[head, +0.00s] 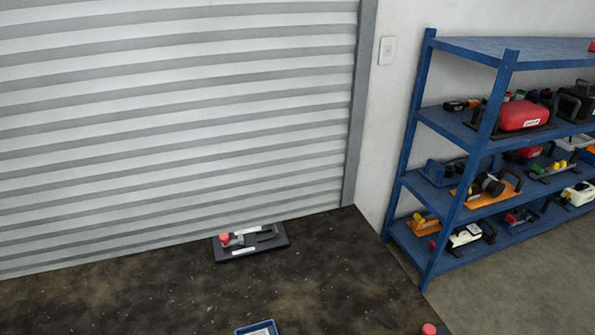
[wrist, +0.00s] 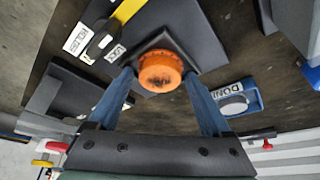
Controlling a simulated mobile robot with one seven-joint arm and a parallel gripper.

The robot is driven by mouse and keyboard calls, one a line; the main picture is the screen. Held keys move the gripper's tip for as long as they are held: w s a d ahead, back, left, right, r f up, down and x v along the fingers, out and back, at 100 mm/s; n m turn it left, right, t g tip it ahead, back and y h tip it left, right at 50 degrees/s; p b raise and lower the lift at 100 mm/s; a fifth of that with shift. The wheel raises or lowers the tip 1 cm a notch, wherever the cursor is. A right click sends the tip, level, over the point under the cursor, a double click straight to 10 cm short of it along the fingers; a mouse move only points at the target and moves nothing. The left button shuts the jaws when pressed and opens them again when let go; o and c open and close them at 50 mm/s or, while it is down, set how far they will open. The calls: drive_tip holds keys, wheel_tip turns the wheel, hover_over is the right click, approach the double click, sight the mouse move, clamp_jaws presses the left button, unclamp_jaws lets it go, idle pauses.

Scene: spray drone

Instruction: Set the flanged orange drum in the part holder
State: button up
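In the wrist view the orange drum (wrist: 160,72) stands out as a round orange face over a dark, square plate (wrist: 185,45) turned cornerwise. I cannot tell whether this plate is the drum's flange or a holder under it. My gripper (wrist: 160,76) has its two blue fingers apart, one on each side of the drum. The tips are close to the plate's side corners, with a small gap to the orange part. Whether they press on the plate is not clear. The head view shows neither the drum nor my gripper, and I cannot single out the part holder.
In the wrist view a blue tray (wrist: 250,92) with a white label lies right of the drum, and dark blocks with a yellow strip (wrist: 128,10) lie upper left. In the head view a black board (head: 278,242) lies by the shutter; a blue shelf (head: 440,120) stands right.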

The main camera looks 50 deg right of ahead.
drive_tip(key=v, duration=1.2)
drive_tip(key=shift+r+p, duration=0.15)
drive_tip(key=shift+p, duration=0.25)
drive_tip(key=w+a+r+n+t, duration=0.2)
drive_tip(key=w+r+n+t, duration=0.3)
drive_tip(key=w+r, duration=0.7)
drive_tip(key=w+a+r+n+t, duration=0.2)
drive_tip(key=w+r+t, duration=0.6)
drive_tip(key=r, duration=0.7)
drive_tip(key=w+a+r+n+t+y, duration=0.1)
drive_tip(key=a+r+n+t, duration=0.15)
drive_tip(key=r, duration=0.55)
drive_tip(key=a+r+n+t, duration=0.1)
drive_tip(key=a+r+t, duration=0.2)
drive_tip(key=r, duration=0.6)
drive_tip(key=s+a+r+n+t+y, duration=0.1)
drive_tip(key=s+a+r+n+t, duration=0.1)
drive_tip(key=r, duration=0.7)
drive_tip(key=s+a+r+n+t+y, duration=0.2)
drive_tip(key=s+a+r+n+t, duration=0.1)
drive_tip(key=s+r+t, duration=0.3)
wheel_tip(320, 180, up, 4)
drive_tip(key=shift+s+a+r, duration=0.2)
drive_tip(key=shift+s+a, duration=0.5)
drive_tip(key=shift+s, duration=0.3)
